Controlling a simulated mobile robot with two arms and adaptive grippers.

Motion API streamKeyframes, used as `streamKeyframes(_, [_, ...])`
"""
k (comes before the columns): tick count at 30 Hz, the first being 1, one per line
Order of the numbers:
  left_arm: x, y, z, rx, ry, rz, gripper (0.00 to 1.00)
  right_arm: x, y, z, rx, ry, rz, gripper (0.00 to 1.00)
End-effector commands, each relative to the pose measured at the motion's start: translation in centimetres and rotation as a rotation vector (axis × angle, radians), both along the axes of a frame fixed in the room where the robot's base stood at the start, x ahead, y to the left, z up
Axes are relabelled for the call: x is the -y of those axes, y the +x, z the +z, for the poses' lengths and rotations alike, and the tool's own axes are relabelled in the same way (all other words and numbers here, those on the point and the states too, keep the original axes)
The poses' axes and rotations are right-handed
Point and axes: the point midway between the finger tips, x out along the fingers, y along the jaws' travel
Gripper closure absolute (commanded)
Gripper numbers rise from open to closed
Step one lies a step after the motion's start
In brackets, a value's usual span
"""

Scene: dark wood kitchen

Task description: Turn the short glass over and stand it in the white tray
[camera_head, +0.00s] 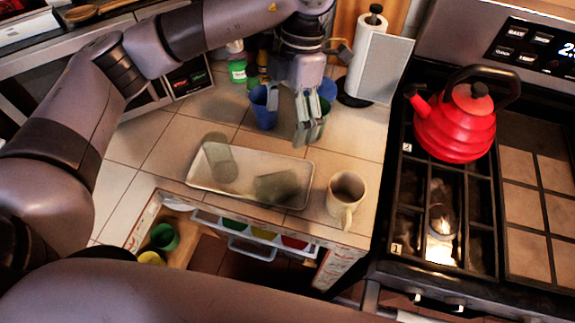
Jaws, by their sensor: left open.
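The white tray (246,174) lies on the tiled counter. Two grey see-through glasses are in it: one (219,160) at the left end, and a squatter one (276,186) toward the right end, which seems to be the short glass. I cannot tell for sure which way up either one is. My left gripper (300,122) is open and points down behind the tray, in front of a blue cup (262,108) and a green cup (322,122) that it partly hides. It is apart from both glasses. My right gripper is not in view.
A beige mug (346,195) stands close to the tray's right end, near the counter's front edge. A paper towel holder (374,65) and a green-labelled bottle (237,68) stand behind. A red kettle (456,125) is on the stove. An open drawer (250,236) lies below the counter.

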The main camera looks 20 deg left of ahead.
Motion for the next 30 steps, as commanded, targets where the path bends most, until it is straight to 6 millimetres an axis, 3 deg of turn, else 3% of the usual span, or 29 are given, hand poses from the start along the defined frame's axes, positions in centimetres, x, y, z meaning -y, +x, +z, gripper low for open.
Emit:
streamKeyframes(2, [-0.1, -0.4, -0.8, -0.006, 0.004, -0.002, 0.15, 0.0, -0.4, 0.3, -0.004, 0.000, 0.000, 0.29])
streamKeyframes(9, [-0.4, -1.8, -5.2, -0.010, 0.002, -0.001, 0.15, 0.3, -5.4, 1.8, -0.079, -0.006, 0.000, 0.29])
streamKeyframes(12, [-0.6, -2.5, -7.2, -0.009, 0.002, -0.002, 0.15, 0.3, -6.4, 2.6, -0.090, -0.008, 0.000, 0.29])
streamKeyframes(14, [-0.7, -2.8, -8.4, -0.008, 0.002, -0.001, 0.15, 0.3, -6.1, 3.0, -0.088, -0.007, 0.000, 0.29])
streamKeyframes(18, [-0.7, -3.3, -10.4, -0.006, -0.001, -0.001, 0.15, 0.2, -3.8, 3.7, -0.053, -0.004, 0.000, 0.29])
streamKeyframes(22, [-0.8, -3.5, -11.3, -0.004, -0.002, -0.002, 0.15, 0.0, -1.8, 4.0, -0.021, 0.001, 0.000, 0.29])
streamKeyframes(30, [-0.9, -4.1, -14.2, -0.008, 0.000, -0.002, 0.15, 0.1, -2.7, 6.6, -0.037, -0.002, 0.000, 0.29])
